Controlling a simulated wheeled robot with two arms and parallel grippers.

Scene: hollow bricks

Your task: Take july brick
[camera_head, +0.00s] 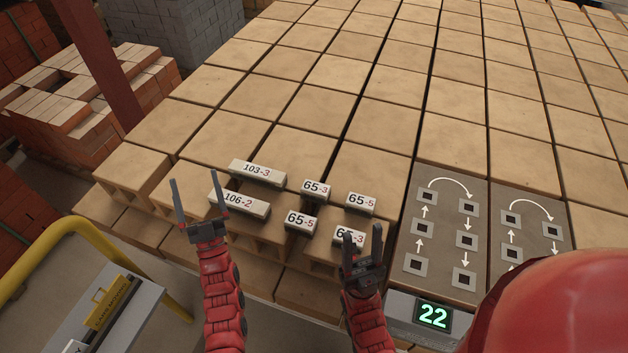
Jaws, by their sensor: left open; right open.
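Several small pale bricks with number labels lie on the blocks in front of me; I see no label reading "july". They are 103-3 (257,173), 106-2 (239,205), 65-3 (314,190), 65-5 (361,204), another 65-5 (300,222) and another that seems to read 65-3 (358,241). My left gripper (197,177) is open and empty, with one finger beside the left end of the 106-2 brick in the picture. My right gripper (362,231) is open; its fingers partly cover the nearest 65-3 brick. I cannot tell whether either touches a brick.
Large tan blocks (390,55) fill the area ahead. Grey panels with arrows and dark squares (441,237) lie at right, above a display showing 22 (433,315). A yellow rail (70,222) and grey cabinet (132,318) stand at left. A red rounded shape covers the lower right.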

